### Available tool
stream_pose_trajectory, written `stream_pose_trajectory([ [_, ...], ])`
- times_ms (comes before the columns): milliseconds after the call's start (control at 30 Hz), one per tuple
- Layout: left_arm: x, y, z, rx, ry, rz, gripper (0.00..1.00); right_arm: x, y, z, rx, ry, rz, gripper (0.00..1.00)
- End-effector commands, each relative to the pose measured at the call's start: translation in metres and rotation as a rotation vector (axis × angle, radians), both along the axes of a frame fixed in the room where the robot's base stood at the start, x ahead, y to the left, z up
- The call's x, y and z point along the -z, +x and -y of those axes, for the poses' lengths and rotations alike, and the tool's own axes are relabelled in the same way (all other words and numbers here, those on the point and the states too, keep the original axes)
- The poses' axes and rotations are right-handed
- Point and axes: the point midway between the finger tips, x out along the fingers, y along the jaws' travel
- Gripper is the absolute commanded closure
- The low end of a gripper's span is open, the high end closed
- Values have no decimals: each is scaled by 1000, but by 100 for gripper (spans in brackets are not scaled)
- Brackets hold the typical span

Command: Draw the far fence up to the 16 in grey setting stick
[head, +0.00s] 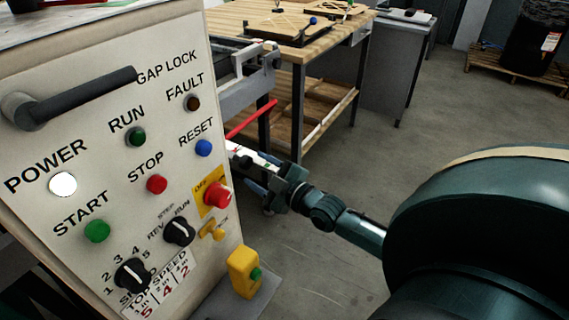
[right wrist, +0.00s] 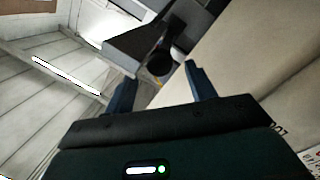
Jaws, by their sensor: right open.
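My right gripper (head: 262,180) reaches in from the right, just beyond the right edge of the cream control panel, which may hide its tips. In the right wrist view it is open (right wrist: 160,74), its two blue fingers apart. A dark round knob or bar end (right wrist: 160,61) shows between and beyond the fingertips; I cannot tell whether they touch it. A white strip with red and green marks (head: 248,155) lies by the gripper. A grey metal rail (head: 243,90) shows behind the panel; I cannot tell whether it is the far fence. I cannot make out the grey setting stick.
The control panel (head: 120,195) with a black handle (head: 75,97) and several buttons fills the left. A red bar (head: 252,119) sticks out behind it. A wooden workbench (head: 285,45) stands at the back. A yellow box (head: 243,272) sits low by the panel. Floor on the right is open.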

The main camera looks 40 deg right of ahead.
Motion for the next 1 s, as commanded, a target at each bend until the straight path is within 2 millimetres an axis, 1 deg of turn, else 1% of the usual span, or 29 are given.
stream_pose_trajectory([
  [33,1,0,0,0,0,0,100,2,-11,2,-1,-1,-5,45],
  [300,2,1,1,1,-2,5,100,2,-64,12,-1,-1,-5,45],
  [500,-1,2,3,4,-9,14,100,1,-92,17,0,-1,-3,45],
  [700,-2,2,4,6,-10,17,100,0,-105,20,-1,0,-1,45],
  [1000,0,0,3,8,-7,12,100,0,-106,20,-1,0,1,45],
])
